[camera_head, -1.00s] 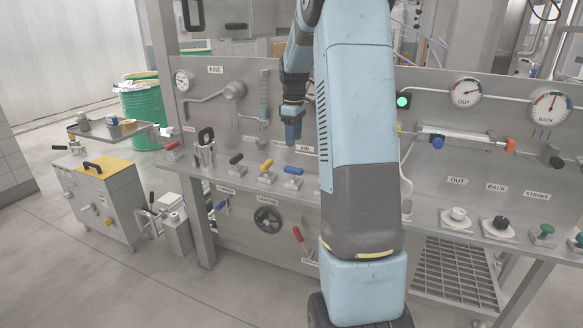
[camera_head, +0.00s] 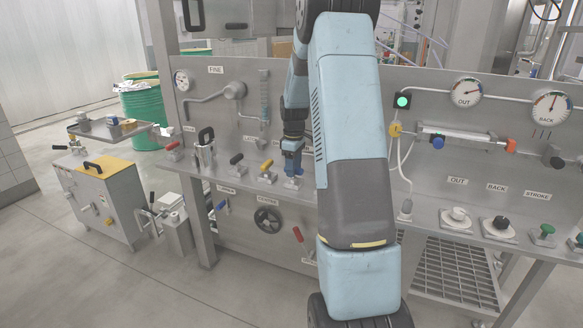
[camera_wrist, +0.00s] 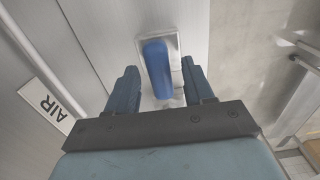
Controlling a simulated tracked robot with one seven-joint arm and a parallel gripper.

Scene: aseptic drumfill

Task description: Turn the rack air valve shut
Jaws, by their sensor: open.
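The rack air valve has a blue lever handle (camera_wrist: 157,68) on a pale square base (camera_wrist: 172,44). In the wrist view the blue handle lies between my gripper's two fingers (camera_wrist: 162,88), with a gap on each side. A label reading AIR (camera_wrist: 50,104) is at its left. In the head view my gripper (camera_head: 292,165) is right over the blue valve (camera_head: 293,182) and hides most of it. My gripper is open. I cannot tell how deep the handle sits between the fingers.
A yellow lever (camera_head: 266,167) and a black lever (camera_head: 237,160) stand to the left on the same shelf. A red lever (camera_head: 299,236) and a black handwheel (camera_head: 268,219) are below. The steel back panel (camera_head: 215,110) rises close behind.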

